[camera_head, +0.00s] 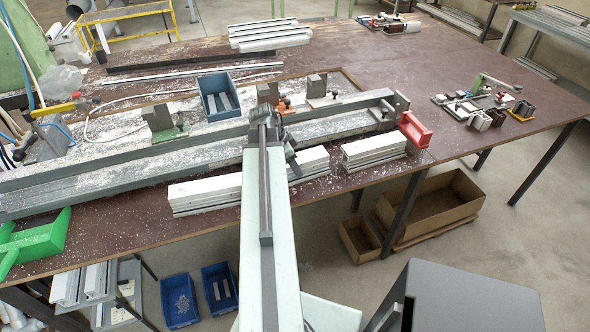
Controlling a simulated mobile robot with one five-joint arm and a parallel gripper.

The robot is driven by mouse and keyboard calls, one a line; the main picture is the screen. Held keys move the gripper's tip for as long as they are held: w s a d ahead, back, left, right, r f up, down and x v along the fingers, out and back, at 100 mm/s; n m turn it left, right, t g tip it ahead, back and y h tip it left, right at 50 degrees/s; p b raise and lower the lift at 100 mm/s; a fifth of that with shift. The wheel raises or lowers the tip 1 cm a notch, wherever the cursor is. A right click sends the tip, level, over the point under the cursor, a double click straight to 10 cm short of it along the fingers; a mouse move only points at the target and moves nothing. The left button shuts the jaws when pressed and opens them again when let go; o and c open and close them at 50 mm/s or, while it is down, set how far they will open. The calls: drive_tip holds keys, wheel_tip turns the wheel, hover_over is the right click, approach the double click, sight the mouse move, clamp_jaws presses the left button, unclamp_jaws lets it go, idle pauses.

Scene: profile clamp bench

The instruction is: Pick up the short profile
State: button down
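My arm reaches up from the bottom over the bench, and my gripper (268,112) is at its far end, near the grey rail. Its fingers are too small and dark to show whether they are open or shut. A stack of short white profiles (373,147) lies at the front edge of the bench, to the right of my arm. Longer white profiles (205,192) lie along the same edge, partly hidden behind my arm. More white profiles (270,36) lie stacked at the back. I cannot tell which single piece is the short profile.
A long grey rail (110,178) with white chips crosses the bench (480,160). A red block (415,129) stands at its right end. A blue bin (218,97) and clamp blocks stand behind it. A green part (38,240) lies at left. Cardboard boxes (432,205) are on the floor.

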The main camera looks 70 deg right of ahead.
wheel_tip(320, 180, up, 10)
drive_tip(key=p, duration=1)
drive_tip(key=shift+r, duration=0.15)
